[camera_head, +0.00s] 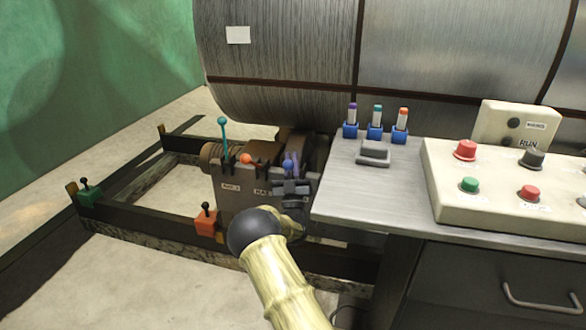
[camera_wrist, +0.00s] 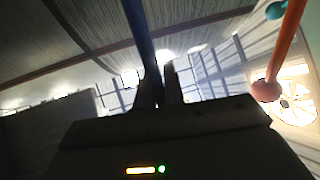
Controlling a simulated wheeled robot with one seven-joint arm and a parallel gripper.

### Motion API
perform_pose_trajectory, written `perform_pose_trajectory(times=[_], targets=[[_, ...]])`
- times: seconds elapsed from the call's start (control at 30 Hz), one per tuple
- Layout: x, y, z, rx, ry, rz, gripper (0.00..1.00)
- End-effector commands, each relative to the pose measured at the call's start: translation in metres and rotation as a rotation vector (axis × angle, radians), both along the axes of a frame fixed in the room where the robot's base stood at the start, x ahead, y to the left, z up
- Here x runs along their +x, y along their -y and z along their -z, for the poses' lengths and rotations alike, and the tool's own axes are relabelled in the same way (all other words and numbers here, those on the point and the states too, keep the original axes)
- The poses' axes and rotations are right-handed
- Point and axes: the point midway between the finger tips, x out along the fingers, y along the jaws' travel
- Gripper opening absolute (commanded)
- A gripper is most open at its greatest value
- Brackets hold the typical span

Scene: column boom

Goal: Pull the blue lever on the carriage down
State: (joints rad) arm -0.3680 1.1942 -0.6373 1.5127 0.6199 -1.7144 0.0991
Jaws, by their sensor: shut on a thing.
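The carriage (camera_head: 238,190) is a grey box on the floor frame, left of the bench. The blue lever (camera_head: 288,163) is at the right end of its row of levers and shows as a short blue-violet piece just beyond my gripper (camera_head: 290,180). In the wrist view the blue lever (camera_wrist: 141,38) runs down to my gripper (camera_wrist: 162,82), whose dark fingers are shut on it. The lower part of the lever is hidden by the gripper. The teal lever (camera_head: 223,135) stands upright on the carriage, and the orange lever (camera_head: 247,158) is between them.
A large drum (camera_head: 290,60) is behind the carriage. A green box (camera_head: 89,195) and an orange box (camera_head: 207,221) with black levers sit on the frame.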

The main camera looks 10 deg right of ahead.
Motion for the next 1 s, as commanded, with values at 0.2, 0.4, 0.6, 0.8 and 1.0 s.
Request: perform_pose_trajectory(times=[0.2, 0.4, 0.6, 0.8, 1.0], targets=[[-0.0002, -0.0007, 0.0029, -0.007, 0.010, 0.001, 0.00], [-0.0004, -0.0008, 0.0034, -0.007, 0.010, 0.001, 0.00], [-0.0004, -0.0009, 0.0032, -0.007, 0.010, 0.000, 0.33], [-0.0001, -0.0006, 0.0021, -0.007, 0.010, 0.000, 0.33], [-0.0034, -0.0014, 0.0058, -0.007, 0.010, 0.000, 0.33]])
